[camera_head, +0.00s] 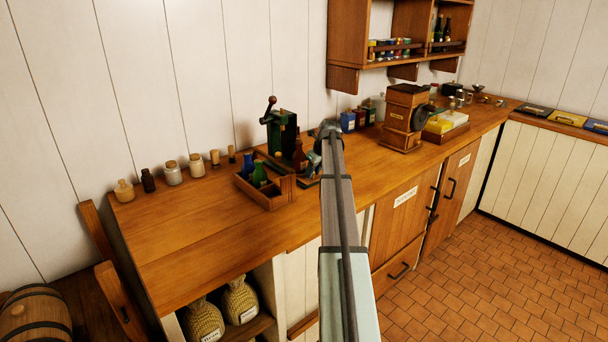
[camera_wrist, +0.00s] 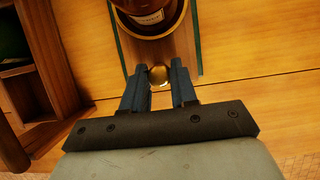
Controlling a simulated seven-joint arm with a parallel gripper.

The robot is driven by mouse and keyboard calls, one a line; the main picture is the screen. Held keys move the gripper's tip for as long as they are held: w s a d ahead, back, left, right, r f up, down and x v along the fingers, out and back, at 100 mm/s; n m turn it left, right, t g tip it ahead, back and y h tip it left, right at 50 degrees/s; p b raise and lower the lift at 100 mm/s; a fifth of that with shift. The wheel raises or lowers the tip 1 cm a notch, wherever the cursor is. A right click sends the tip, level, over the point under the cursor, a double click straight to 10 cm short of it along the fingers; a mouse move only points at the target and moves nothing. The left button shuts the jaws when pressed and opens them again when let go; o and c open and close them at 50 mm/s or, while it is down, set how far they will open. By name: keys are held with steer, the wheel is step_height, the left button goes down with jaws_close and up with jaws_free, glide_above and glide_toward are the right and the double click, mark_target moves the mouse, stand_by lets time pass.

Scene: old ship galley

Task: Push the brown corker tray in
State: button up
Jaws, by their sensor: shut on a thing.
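The green corker (camera_head: 281,128) stands on the wooden counter against the wall, with a dark lever and red-brown knob at its top. In the wrist view its brown tray (camera_wrist: 133,55) lies between green side rails. A round holder on the tray bears a brown bottle with a white label (camera_wrist: 147,14); the bottle also shows in the head view (camera_head: 299,157). A round brass knob (camera_wrist: 159,75) is on the tray's near end. My gripper (camera_wrist: 159,84) is shut on this knob, one finger on each side. In the head view my arm hides part of the tray.
A wooden bottle crate (camera_head: 273,199) with blue and green bottles stands close left of the corker. Several jars (camera_head: 172,173) line the wall farther left. A wooden grinder (camera_head: 403,117) stands to the right. The counter's front left (camera_head: 190,240) is clear.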

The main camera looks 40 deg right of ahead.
mark_target(296, 145)
steer(key=shift+w, duration=5.45)
steer(key=o, duration=1)
steer(key=shift+r, duration=0.15)
steer(key=shift+r, duration=3.35)
steer(key=shift+s, duration=0.15)
